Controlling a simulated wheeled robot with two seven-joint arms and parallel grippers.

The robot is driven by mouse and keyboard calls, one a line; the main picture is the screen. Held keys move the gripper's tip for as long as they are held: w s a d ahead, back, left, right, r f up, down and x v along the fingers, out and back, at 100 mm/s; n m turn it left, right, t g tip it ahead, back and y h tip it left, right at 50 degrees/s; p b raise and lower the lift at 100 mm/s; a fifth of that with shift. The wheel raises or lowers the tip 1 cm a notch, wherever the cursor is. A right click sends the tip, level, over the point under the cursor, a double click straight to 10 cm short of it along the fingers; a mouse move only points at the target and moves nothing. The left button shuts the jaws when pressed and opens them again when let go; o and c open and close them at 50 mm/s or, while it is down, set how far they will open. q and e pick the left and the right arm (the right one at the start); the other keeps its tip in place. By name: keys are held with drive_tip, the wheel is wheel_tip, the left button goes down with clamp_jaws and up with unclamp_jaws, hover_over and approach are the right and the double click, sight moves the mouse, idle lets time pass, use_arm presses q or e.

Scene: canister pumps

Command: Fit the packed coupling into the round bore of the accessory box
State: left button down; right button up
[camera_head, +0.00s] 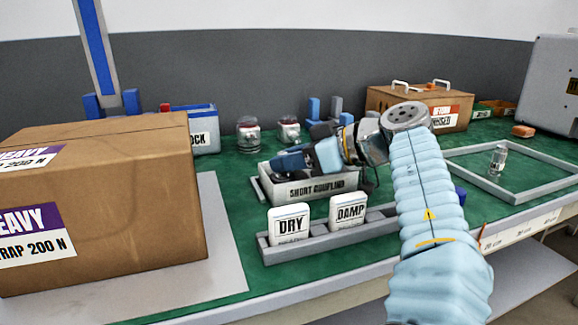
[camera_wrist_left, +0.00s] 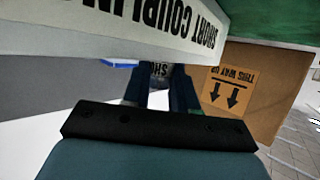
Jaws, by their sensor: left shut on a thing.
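My left gripper (camera_head: 288,161) is at the left end of a pale tray labelled SHORT COUPLING (camera_head: 316,190). In the left wrist view its two dark blue fingers (camera_wrist_left: 160,92) are shut on a small greyish part with the letters SHO (camera_wrist_left: 160,70), which looks like the short coupling. Most of that part is hidden, and the head view does not show it clearly. The tray's lettered wall (camera_wrist_left: 130,30) crosses the top of the wrist view. I cannot tell which container is the accessory box, and no round bore shows. My right gripper is not in view.
A large HEAVY carton (camera_head: 110,200) stands at left. DRY (camera_head: 289,224) and DAMP (camera_head: 347,209) blocks sit in a grey rack in front of the tray. Jars (camera_head: 248,133) and a brown handled box (camera_head: 440,107) stand behind. A grey frame (camera_head: 470,170) holding a small jar lies right.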

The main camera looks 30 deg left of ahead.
use_arm(q)
drive_tip(key=shift+w+a+f, duration=0.15)
drive_tip(key=shift+f, duration=0.45)
drive_tip(key=shift+r, duration=0.1)
drive_tip(key=shift+f+b, duration=0.6)
drive_tip(key=shift+f, duration=0.05)
drive_tip(key=c, duration=1.2)
unclamp_jaws()
drive_tip(key=shift+f, duration=0.1)
drive_tip(key=shift+o, duration=0.2)
drive_tip(key=shift+d+r+p, duration=0.55)
drive_tip(key=shift+r+p, duration=0.2)
drive_tip(key=shift+r, duration=0.15)
drive_tip(key=p+v, duration=0.2)
drive_tip(key=v, duration=0.8)
drive_tip(key=shift+d+r, duration=0.25)
drive_tip(key=shift+d, duration=0.1)
